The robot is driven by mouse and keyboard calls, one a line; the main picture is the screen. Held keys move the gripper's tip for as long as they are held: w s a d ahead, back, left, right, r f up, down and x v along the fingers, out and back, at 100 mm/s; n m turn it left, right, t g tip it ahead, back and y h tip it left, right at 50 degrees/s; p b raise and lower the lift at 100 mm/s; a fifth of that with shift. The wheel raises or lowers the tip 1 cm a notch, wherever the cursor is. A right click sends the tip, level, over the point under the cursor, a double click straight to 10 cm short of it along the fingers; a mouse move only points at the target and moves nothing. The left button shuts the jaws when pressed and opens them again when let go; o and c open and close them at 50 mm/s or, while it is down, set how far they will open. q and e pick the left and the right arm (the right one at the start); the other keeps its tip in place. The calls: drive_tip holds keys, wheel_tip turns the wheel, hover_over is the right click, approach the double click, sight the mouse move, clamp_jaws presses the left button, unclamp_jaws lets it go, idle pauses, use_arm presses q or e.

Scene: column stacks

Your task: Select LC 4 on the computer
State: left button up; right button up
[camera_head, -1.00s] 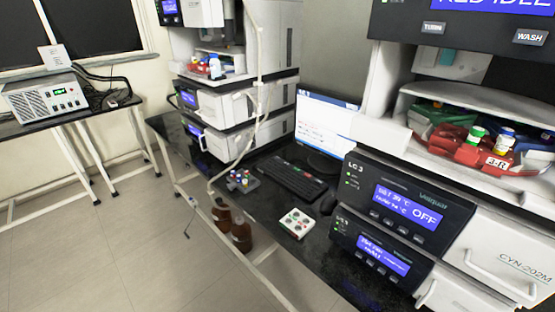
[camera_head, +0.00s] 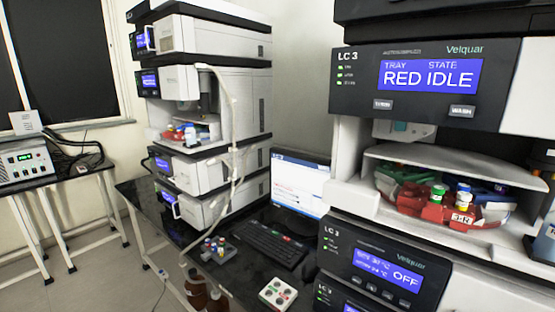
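The computer monitor (camera_head: 300,183) stands at the back of the dark bench, between two column stacks. Its screen is lit, with a dark blue bar at the top that seems to read LC 3; the smaller text is too small to read. The black keyboard (camera_head: 262,243) lies in front of it on the bench. The mouse is hidden behind the right stack or too dark to make out. Neither of my grippers is in view.
The right stack (camera_head: 418,85), labelled LC 3, shows RED IDLE and OFF. Another stack (camera_head: 205,105) stands left of the monitor.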

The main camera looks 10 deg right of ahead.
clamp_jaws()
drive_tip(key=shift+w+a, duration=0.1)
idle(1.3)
